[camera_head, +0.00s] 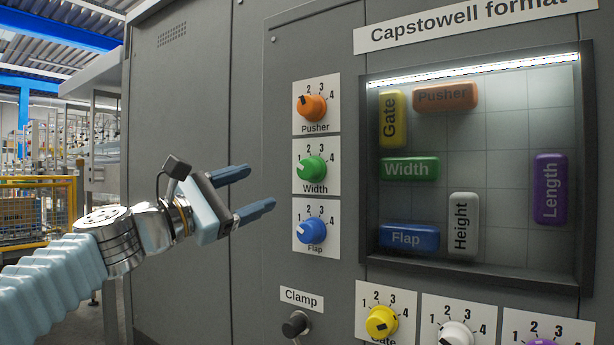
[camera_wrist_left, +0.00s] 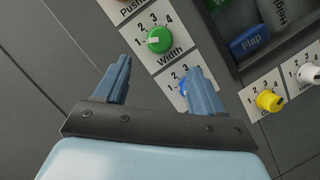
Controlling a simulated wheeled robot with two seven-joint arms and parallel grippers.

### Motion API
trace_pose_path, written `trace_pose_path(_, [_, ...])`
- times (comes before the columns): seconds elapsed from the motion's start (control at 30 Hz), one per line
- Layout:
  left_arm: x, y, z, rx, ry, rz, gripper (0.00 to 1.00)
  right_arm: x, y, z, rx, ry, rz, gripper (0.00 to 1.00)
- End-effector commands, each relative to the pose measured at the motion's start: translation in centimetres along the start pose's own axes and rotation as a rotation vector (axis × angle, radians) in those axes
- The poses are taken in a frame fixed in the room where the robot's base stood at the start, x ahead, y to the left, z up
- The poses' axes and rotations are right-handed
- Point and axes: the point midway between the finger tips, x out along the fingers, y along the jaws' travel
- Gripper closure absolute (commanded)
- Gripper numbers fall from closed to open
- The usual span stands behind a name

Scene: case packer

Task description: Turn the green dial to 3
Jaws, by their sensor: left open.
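The green dial (camera_head: 311,168) is the middle one of a column of three on the grey panel, on a white plate labelled Width. Its numbers run 1 to 4, and its white mark points to about 1. It also shows in the left wrist view (camera_wrist_left: 160,40), beyond the fingertips. My left gripper (camera_head: 258,188) is open and empty, left of the Width and Flap plates and apart from the dial. It also shows in the left wrist view (camera_wrist_left: 160,70). My right gripper is not in view.
The orange Pusher dial (camera_head: 311,108) is above and the blue Flap dial (camera_head: 312,230) below. A Clamp knob (camera_head: 296,324) sits lower. A framed window (camera_head: 505,225) with coloured labelled blocks is to the right. Yellow (camera_head: 382,321) and white (camera_head: 456,335) dials are below it.

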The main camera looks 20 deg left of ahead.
Motion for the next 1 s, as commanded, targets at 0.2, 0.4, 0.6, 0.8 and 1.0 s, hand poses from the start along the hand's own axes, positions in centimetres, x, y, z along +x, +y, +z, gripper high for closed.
trace_pose_path(0.2, [5.3,0.2,0.1,-0.003,0.000,-0.004,0.31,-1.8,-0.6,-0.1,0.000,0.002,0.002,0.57])
trace_pose_path(0.4, [9.4,0.1,0.1,-0.001,0.002,-0.004,0.31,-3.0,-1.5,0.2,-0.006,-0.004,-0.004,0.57])
trace_pose_path(0.6, [11.6,0.0,-0.1,0.001,0.003,-0.002,0.31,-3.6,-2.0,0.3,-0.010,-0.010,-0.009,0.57])
trace_pose_path(0.8, [11.9,-0.1,-0.2,0.002,0.004,-0.001,0.31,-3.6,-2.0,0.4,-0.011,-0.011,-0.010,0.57])
trace_pose_path(1.0, [11.9,-0.1,-0.2,0.002,0.004,-0.002,0.40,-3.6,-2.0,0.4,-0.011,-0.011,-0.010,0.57])
